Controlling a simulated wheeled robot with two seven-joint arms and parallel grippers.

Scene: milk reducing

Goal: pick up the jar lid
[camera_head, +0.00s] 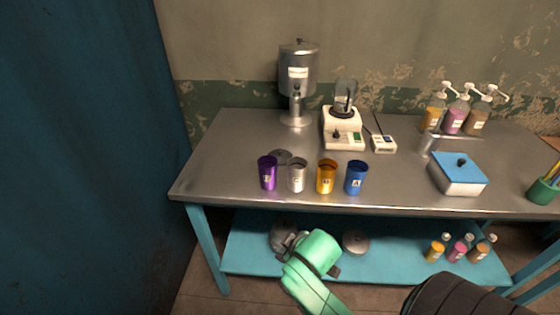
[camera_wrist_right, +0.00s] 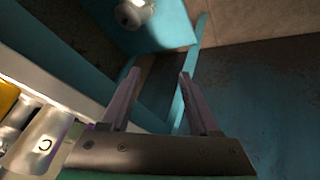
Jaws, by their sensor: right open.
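A flat round grey disc (camera_head: 281,157), which looks like the jar lid, lies on the metal tabletop behind the purple cup (camera_head: 267,174) and silver cup (camera_head: 297,176). The cups hide part of its near edge. My right gripper (camera_wrist_right: 159,74) is open and empty, its two fingers apart in the right wrist view. In the head view my green right forearm hides most of that gripper, which is low in front of the table, near the lower shelf. The disc does not show clearly in the wrist view. My left gripper is in neither view.
A gold cup (camera_head: 326,177) and blue cup (camera_head: 356,178) complete the row by the front edge. Behind stand a steel dispenser (camera_head: 298,75) and a white device (camera_head: 343,130). A blue-lidded box (camera_head: 459,174) is right. The lower shelf (camera_head: 385,262) holds metal containers and small bottles.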

